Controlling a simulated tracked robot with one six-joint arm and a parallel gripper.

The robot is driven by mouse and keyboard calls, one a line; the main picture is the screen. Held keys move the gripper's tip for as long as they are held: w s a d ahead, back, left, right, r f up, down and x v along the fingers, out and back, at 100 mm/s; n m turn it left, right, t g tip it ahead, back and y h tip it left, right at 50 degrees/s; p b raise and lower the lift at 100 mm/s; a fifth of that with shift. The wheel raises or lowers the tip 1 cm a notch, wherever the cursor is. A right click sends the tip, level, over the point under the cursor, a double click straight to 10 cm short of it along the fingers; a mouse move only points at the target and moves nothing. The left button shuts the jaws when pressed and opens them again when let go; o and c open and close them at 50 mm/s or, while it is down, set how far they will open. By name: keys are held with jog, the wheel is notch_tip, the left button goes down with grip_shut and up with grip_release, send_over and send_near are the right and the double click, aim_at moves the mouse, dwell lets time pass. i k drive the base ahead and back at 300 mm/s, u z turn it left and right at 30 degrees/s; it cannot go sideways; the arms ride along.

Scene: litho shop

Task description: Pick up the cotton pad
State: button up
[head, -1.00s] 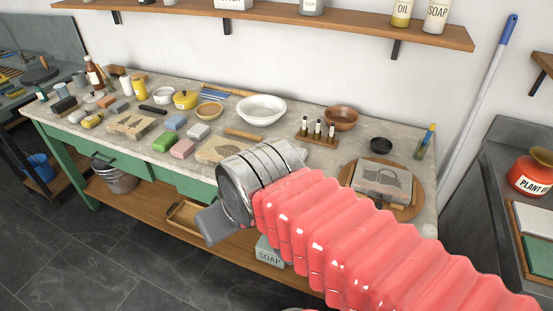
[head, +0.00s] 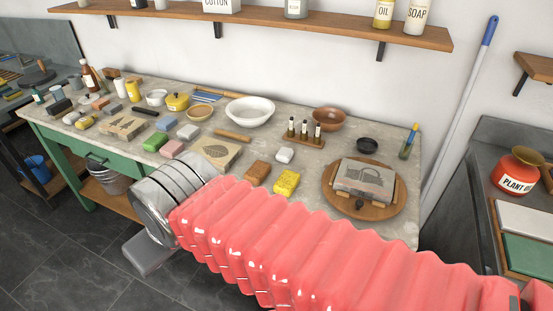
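Two small white pad-like pieces lie on the worktop: one (head: 284,155) right of the wooden rolling stick, the other (head: 188,131) beside the green and pink blocks. I cannot tell which is the cotton pad. My gripper (head: 148,254) hangs off the front edge of the worktop at lower left, at the end of my red-sleeved arm, apart from both white pieces. Only a grey piece of it shows below the metal wrist, so its opening and anything in it are hidden.
The worktop (head: 318,162) holds a brown block (head: 257,171), a yellow sponge (head: 286,182), a white bowl (head: 249,110), a rack of small bottles (head: 303,133) and a round board (head: 372,213) with a printed stone. A shelf (head: 260,24) with a cotton box (head: 221,5) runs above.

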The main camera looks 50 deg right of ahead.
aim_at(285, 154)
jog(key=z, duration=0.05)
jog(key=i, duration=1)
jog(key=u, duration=0.05)
